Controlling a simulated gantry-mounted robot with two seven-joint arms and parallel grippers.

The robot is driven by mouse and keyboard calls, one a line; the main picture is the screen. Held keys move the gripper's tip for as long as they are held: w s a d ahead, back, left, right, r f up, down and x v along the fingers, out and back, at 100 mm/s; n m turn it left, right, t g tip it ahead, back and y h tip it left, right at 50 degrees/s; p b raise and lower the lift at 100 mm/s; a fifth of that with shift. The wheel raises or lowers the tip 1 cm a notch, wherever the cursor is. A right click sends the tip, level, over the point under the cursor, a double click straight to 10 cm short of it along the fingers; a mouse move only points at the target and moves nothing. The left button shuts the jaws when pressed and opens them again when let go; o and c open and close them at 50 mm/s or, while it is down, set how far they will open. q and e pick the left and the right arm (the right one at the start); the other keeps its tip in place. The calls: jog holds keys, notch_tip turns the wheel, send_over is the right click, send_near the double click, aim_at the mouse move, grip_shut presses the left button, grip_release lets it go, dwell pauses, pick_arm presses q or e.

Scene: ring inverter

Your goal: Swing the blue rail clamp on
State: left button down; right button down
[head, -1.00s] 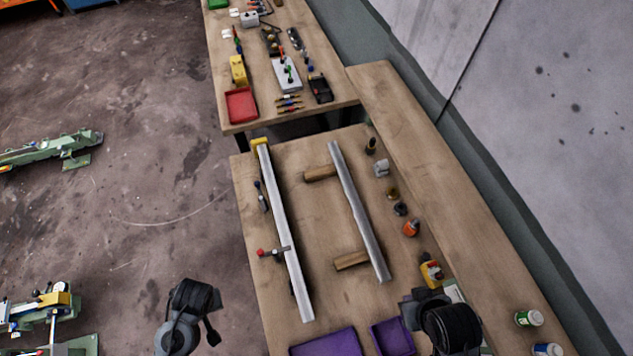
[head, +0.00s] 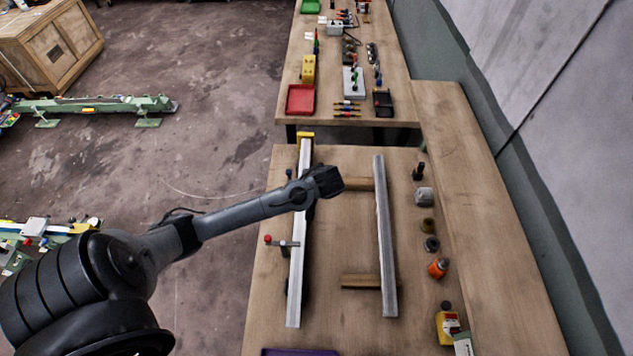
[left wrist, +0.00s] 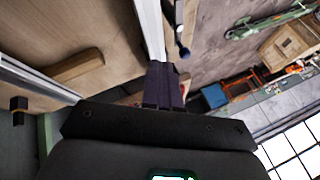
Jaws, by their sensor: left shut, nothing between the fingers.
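My left gripper (head: 328,181) is in the head view, above and just right of the left metal rail (head: 295,270). Its dark fingers (left wrist: 165,88) are shut and empty in the left wrist view. A red-knobbed clamp (head: 270,240) sits at the rail's left side, farther down. My right gripper is out of view.
A second metal rail (head: 383,230) lies to the right on two wooden blocks. Several small parts, with an orange one (head: 438,268) and a yellow one (head: 447,325), line the table's right side. The middle between the rails is mostly clear.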

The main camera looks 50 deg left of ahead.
pick_arm(q)
jog(key=shift+w+a+r+t+b, duration=0.15)
jog(key=shift+w+a+r, duration=0.1)
jog(key=shift+w+r, duration=0.2)
jog(key=shift+w+a+r+t+b, duration=0.2)
jog(key=shift+w+r, duration=0.1)
jog(key=shift+w, duration=0.15)
jog(key=shift+f, duration=0.1)
jog(key=x, duration=1)
jog(key=shift+s+a+p, duration=0.2)
jog(key=shift+s+a, duration=0.1)
jog(key=shift+a, duration=0.3)
jog(key=shift+s+a+p, duration=0.15)
jog(key=shift+s+a, duration=0.15)
jog(key=shift+a, duration=0.35)
jog(key=shift+s+a+p, duration=0.2)
jog(key=shift+s+a, duration=0.1)
jog(key=shift+a, duration=0.3)
jog(key=shift+s, duration=0.1)
